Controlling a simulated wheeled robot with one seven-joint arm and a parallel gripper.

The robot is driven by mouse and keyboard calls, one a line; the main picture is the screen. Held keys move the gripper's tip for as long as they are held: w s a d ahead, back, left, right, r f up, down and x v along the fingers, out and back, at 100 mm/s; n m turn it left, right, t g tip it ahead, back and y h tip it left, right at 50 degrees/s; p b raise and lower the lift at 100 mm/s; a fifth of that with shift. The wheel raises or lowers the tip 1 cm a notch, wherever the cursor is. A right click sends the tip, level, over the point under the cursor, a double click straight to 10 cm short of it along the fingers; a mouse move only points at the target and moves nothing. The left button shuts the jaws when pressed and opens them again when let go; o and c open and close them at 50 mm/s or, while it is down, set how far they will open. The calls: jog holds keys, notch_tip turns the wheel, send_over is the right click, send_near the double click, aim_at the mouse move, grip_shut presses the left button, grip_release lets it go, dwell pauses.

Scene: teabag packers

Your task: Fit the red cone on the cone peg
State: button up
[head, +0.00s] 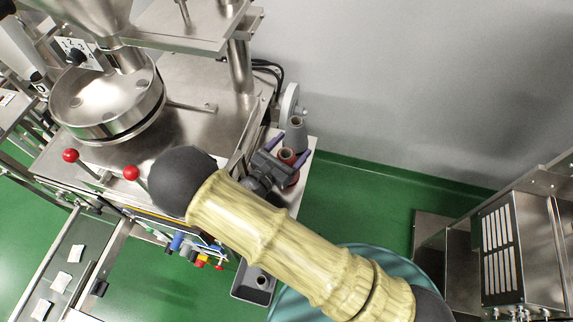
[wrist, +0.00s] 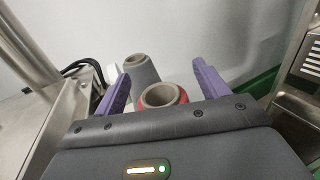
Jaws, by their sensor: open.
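The red cone (head: 287,156) stands upright on a metal ledge beside the machine, partly hidden by my gripper in the head view. In the wrist view the red cone (wrist: 181,98) shows its grey, hollow top rim and a little red side. My gripper (head: 290,147) is open, with one purple finger on each side of the red cone. In the wrist view my gripper (wrist: 161,70) has visible gaps between both fingers and the cone. A grey cone-shaped piece (wrist: 142,78) stands just behind the red one. I cannot make out a bare cone peg.
The grey piece (head: 297,133) stands near a round light-coloured wheel (head: 289,103) and black cables. The steel machine with a round pan (head: 107,100) is on the left. A grey wall is behind. Green floor (head: 345,190) is open to the right.

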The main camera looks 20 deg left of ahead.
jog(key=shift+c, duration=0.4)
grip_shut()
jog(key=shift+r, duration=0.1)
notch_tip(320, 180, up, 10)
jog(key=b, duration=0.3)
jog(key=shift+w, duration=0.1)
dwell(0.5)
